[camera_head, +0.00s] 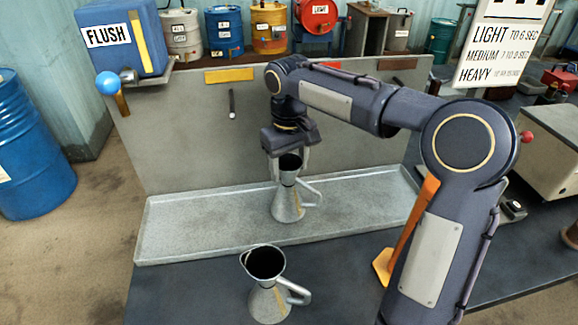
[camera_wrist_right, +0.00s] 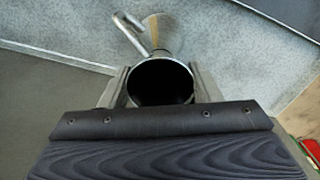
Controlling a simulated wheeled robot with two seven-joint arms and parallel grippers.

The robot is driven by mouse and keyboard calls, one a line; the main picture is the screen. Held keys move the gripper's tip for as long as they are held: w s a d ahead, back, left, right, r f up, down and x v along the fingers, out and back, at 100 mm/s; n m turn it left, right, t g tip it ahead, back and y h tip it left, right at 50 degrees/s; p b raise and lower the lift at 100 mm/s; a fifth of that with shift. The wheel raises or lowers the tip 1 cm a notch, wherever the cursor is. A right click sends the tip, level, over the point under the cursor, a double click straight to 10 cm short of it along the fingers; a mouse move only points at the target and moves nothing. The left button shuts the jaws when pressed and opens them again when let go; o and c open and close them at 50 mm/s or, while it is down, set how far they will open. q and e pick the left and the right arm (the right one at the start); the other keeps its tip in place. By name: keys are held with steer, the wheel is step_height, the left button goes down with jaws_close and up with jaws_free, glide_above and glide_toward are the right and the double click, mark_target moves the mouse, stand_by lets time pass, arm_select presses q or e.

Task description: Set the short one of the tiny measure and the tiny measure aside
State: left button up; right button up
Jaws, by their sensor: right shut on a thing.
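One small metal measure (camera_head: 287,205), a conical can with a handle and a dark open mouth, is upright at the middle of the grey tray. My right gripper (camera_head: 288,163) comes down from above and is shut on its neck. The right wrist view shows this measure (camera_wrist_right: 163,75) with its mouth between the two fingers (camera_wrist_right: 161,88). A second metal measure (camera_head: 267,290) stands upright on the dark bench in front of the tray, its handle to the right. I cannot tell clearly which one is shorter. My left gripper is not in view.
The long shallow tray (camera_head: 170,243) lies along the back panel (camera_head: 180,150). A blue FLUSH box (camera_head: 112,45) is at the upper left. The bench left of the front measure is clear.

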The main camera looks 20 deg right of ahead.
steer(key=shift+f, duration=0.25)
steer(key=shift+f, duration=0.2)
steer(key=o, duration=1.4)
steer(key=shift+c, duration=0.2)
steer(key=shift+r, duration=0.1)
